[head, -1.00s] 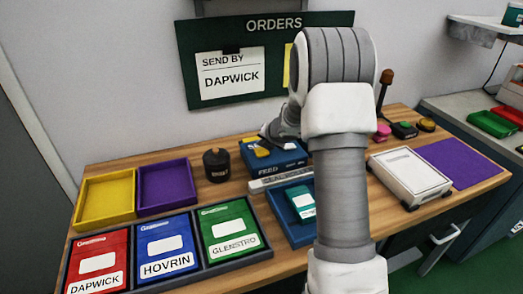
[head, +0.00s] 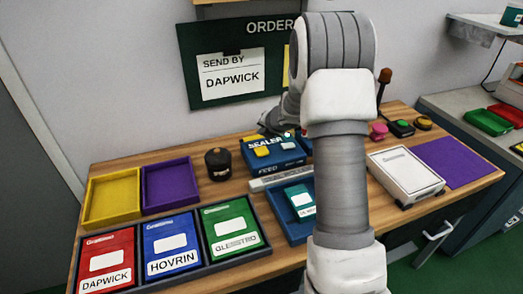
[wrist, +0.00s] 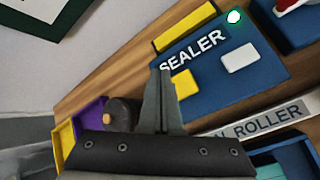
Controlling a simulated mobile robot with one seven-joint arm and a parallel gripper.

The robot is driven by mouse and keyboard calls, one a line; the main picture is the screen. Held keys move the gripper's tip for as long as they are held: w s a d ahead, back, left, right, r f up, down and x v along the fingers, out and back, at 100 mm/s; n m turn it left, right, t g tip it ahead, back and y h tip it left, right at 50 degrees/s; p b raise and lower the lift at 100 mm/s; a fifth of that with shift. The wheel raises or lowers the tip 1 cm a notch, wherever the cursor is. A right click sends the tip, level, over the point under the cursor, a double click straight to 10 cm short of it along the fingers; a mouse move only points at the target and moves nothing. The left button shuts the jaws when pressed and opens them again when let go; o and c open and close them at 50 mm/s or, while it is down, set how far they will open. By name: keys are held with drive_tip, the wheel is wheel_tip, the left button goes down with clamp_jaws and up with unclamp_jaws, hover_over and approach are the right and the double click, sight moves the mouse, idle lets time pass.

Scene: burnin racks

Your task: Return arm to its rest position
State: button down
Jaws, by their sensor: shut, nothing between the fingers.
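My arm rises in front of the workbench in the head view and bends toward the wall. My gripper (wrist: 160,85) shows in the wrist view with its fingers together and nothing between them. It is in front of the blue sealer (wrist: 215,65), which has yellow and white buttons and a lit green lamp. In the head view the sealer (head: 270,150) stands at the back of the bench, partly behind my arm. The fingertips are hidden there. Whether the fingers touch the sealer I cannot tell; they appear apart from it.
Red, blue and green packs fill a dark tray (head: 206,267) at the front left. Yellow (head: 112,197) and purple (head: 168,186) trays and a dark round weight (head: 218,164) lie behind. A white box (head: 405,172) and purple mat (head: 455,163) are at the right.

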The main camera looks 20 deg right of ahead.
drive_tip(key=s+r+m+h+p, duration=0.1)
drive_tip(key=s+r+m+h, duration=0.1)
drive_tip(key=s+r+m, duration=0.65)
drive_tip(key=s+r+m+h+p, duration=0.1)
drive_tip(key=s+r+m+h, duration=0.35)
drive_tip(key=r, duration=0.75)
drive_tip(key=s+a+m+g+y, duration=0.1)
drive_tip(key=s+a+m, duration=0.3)
drive_tip(key=s, duration=0.5)
drive_tip(key=s+a+m+g+y+p, duration=0.1)
drive_tip(key=s+a+m, duration=0.3)
drive_tip(key=s, duration=0.5)
drive_tip(key=s+a+m+g+y, duration=0.1)
drive_tip(key=s+a+m+y, duration=0.2)
drive_tip(key=s+a+m, duration=0.2)
drive_tip(key=s+m, duration=0.2)
drive_tip(key=s, duration=0.1)
drive_tip(key=shift+s+r+g+y, duration=0.25)
drive_tip(key=shift+s+g+y, duration=0.05)
drive_tip(key=shift+s+y, duration=0.1)
